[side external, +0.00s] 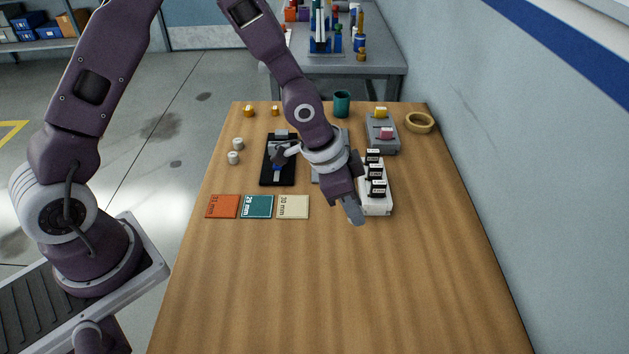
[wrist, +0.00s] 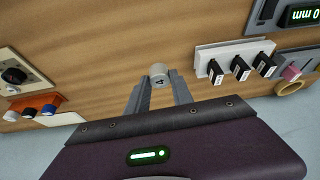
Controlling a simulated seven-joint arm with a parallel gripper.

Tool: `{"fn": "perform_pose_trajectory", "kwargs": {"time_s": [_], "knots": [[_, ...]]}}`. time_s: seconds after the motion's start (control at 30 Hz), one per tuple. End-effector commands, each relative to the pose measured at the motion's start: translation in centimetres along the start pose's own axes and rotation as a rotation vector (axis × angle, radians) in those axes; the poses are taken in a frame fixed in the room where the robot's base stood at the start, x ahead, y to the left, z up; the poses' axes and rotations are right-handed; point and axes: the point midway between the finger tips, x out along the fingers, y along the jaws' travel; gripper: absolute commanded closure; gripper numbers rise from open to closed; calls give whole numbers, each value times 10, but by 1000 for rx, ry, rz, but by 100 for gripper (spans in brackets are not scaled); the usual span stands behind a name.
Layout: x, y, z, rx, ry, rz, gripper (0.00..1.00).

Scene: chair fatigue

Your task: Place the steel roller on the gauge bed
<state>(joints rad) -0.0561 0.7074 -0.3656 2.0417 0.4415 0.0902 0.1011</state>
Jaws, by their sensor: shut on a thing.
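In the side view I cannot make out the roller. A grey device with a lit mm display (wrist: 300,14), probably the gauge, is cut off at the top right of the wrist view. Its bed cannot be told. In the side view my arm partly hides a grey plate (side external: 317,172).
The white block (side external: 375,207) stands beside my gripper. Left are a black fixture (side external: 279,179), two pale cylinders (side external: 233,158) and orange (side external: 222,207), teal (side external: 257,207) and cream (side external: 293,207) cards. The near table is clear.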

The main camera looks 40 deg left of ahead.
Motion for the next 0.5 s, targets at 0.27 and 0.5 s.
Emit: {"fn": "perform_pose_trajectory", "kwargs": {"time_s": [0.27,0.5], "knots": [[-4,-137,23,-472,2,-199,100],[-38,-276,83,-985,3,-413,100]]}}
